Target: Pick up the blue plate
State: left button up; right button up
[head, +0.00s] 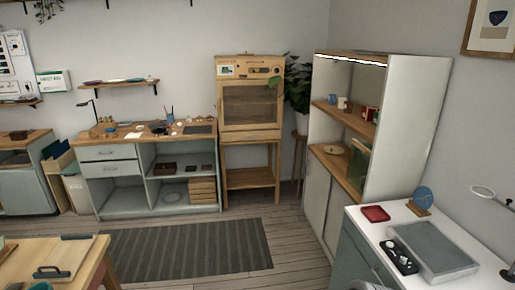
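A round blue plate (424,195) stands upright on a small wooden stand (418,208). The stand is on the white-topped counter (368,232) at the right, near its back end. The plate's face is turned partly toward me, and nothing touches it except the stand. Neither of my grippers can be made out in the head view.
A red tray (375,213), a black tray with small items (401,257) and a grey flat box (433,248) share the counter. A tall open shelf cabinet (413,123) stands behind it. A striped rug (185,250) covers open floor; a wooden table (88,264) is front left.

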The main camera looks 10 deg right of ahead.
aim_at(423, 195)
jog(key=u, duration=0.1)
jog(key=i, duration=2)
jog(key=z, duration=0.75)
jog(key=i, duration=1.35)
jog(key=z, duration=1.3)
